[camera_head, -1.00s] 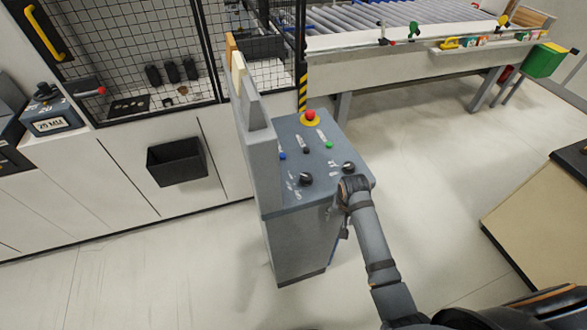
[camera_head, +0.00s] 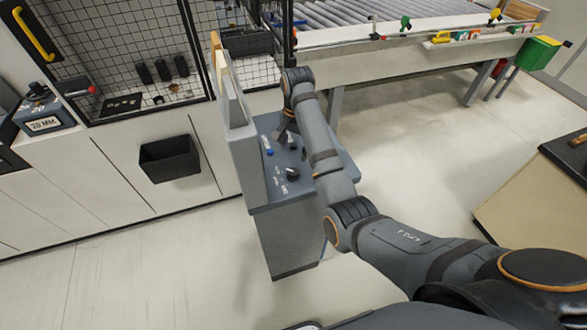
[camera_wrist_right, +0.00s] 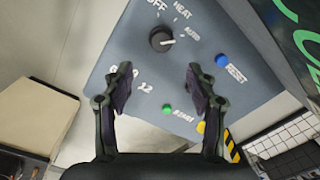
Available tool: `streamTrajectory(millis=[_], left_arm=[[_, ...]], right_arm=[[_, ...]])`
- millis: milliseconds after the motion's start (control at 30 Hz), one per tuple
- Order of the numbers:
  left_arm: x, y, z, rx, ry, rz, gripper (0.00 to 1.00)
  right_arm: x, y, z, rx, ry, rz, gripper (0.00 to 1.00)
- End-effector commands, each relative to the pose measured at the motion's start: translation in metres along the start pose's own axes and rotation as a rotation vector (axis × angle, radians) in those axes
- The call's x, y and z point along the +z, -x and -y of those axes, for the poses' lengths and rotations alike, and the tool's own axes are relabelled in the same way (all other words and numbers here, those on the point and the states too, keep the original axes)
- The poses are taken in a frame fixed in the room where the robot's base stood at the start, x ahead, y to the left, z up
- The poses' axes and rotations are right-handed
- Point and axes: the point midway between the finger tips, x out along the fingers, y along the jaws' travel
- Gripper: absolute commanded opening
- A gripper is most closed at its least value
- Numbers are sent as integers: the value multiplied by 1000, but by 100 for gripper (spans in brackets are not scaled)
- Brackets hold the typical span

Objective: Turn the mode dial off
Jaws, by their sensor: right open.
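The mode dial is a black round knob (camera_wrist_right: 161,39) on the grey panel, with OFF, HEAT and AUTO printed around it. Its pale mark points right, roughly to the AUTO side. In the head view the knob (camera_head: 293,174) sits near the panel's front. My right gripper (camera_wrist_right: 157,82) is open and empty over the panel. In the wrist view the dial lies beyond the fingertips, between their lines, and is untouched. In the head view the right gripper (camera_head: 286,135) is partly hidden by its own arm. My left gripper is not in view.
A blue RESET button (camera_wrist_right: 222,60) and a green START button (camera_wrist_right: 168,110) are close by. An upright grey plate (camera_head: 240,140) stands along the panel's left side. A mesh cage (camera_head: 140,45) stands behind.

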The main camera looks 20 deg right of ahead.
Motion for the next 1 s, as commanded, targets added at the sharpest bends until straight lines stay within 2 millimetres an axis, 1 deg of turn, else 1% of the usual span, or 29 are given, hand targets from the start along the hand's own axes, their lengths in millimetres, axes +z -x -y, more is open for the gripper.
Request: streamTrajectory(millis=[67,167,267,333,367,400,600,700,833,1000], left_arm=[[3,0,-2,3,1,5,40],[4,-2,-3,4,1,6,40],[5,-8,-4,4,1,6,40],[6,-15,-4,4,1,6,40],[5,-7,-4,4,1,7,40],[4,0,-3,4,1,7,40],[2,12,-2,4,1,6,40],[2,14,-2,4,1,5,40],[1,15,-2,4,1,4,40],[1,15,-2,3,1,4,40]], right_arm=[[0,2,2,3,-7,3,58],[0,-2,1,4,-7,3,58],[0,-16,1,5,-6,4,58],[1,-31,0,6,-6,4,58],[1,-32,0,7,-6,5,58],[1,-38,0,8,-6,5,58],[1,-79,0,6,-5,4,58],[0,-93,0,6,-5,3,58],[0,-102,0,3,-5,2,58],[0,-104,1,2,-5,1,58]])
